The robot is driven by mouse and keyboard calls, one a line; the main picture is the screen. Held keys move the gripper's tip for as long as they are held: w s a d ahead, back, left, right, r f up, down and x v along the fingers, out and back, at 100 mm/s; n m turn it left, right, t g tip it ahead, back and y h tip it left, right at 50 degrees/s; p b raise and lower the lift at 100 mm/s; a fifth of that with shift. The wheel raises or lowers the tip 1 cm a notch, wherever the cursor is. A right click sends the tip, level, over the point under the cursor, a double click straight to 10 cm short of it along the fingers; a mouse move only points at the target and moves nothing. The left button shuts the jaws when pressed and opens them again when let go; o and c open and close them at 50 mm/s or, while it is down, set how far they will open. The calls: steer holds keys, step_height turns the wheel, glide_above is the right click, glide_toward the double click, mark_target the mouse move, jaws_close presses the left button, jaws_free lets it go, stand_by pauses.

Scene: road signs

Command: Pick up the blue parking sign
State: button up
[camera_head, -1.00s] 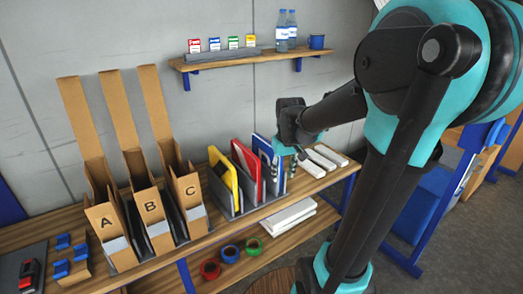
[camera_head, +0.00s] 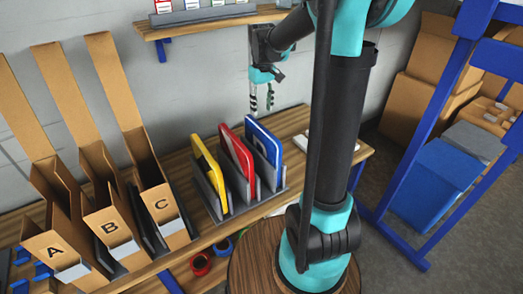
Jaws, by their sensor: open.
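The blue sign (camera_head: 265,143) stands tilted in the grey rack (camera_head: 282,181) on the wooden workbench, the rightmost of three signs. A white area shows on its face, but I cannot read its marking. My gripper (camera_head: 262,102) is open and empty, pointing down. In the picture it is just above the top of the blue sign, apart from it; how far behind or in front it is I cannot tell.
A yellow sign (camera_head: 210,174) stands left of the red one. Cardboard bins lettered A, B and C (camera_head: 161,204) stand further left. A wall shelf (camera_head: 204,25) is above. White items (camera_head: 290,145) lie right of the rack. A blue frame (camera_head: 440,130) stands at the right.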

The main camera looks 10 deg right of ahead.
mark_target(262, 135)
step_height(262, 135, down, 7)
steer(key=shift+f, duration=0.15)
steer(key=shift+s+a+f, duration=0.1)
steer(key=shift+s+f, duration=0.1)
steer(key=shift+f, duration=1.25)
steer(key=shift+s+f, duration=0.15)
steer(key=shift+f, duration=1.3)
jaws_close()
